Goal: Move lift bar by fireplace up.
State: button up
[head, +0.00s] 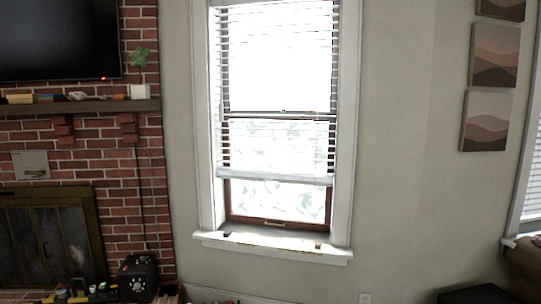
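A tall white-framed window (346,140) stands just right of the brick fireplace (145,190). A slatted white blind hangs in it, and its thick white bottom bar (275,177) sits level across the lower pane, above the sill. Below the bar, the brown lower sash (228,200) shows, with a small brass-coloured handle (274,223) on its bottom rail. The sash looks down near the sill. I cannot tell whether the lift bar is the blind's bar or the sash handle. My gripper is not in view.
The white sill (270,243) juts out and holds two small items. A black box-like device (138,278) and yellow-and-black objects (70,292) stand at bottom left. The mantel (85,106) juts out below a dark television (55,40). A dark piece (475,294) stands bottom right.

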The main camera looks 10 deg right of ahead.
aim_at(247, 178)
jog(key=z, duration=0.6)
jog(key=i, duration=2.55)
jog(key=u, duration=1.2)
jog(key=i, duration=0.6)
jog(key=u, duration=0.35)
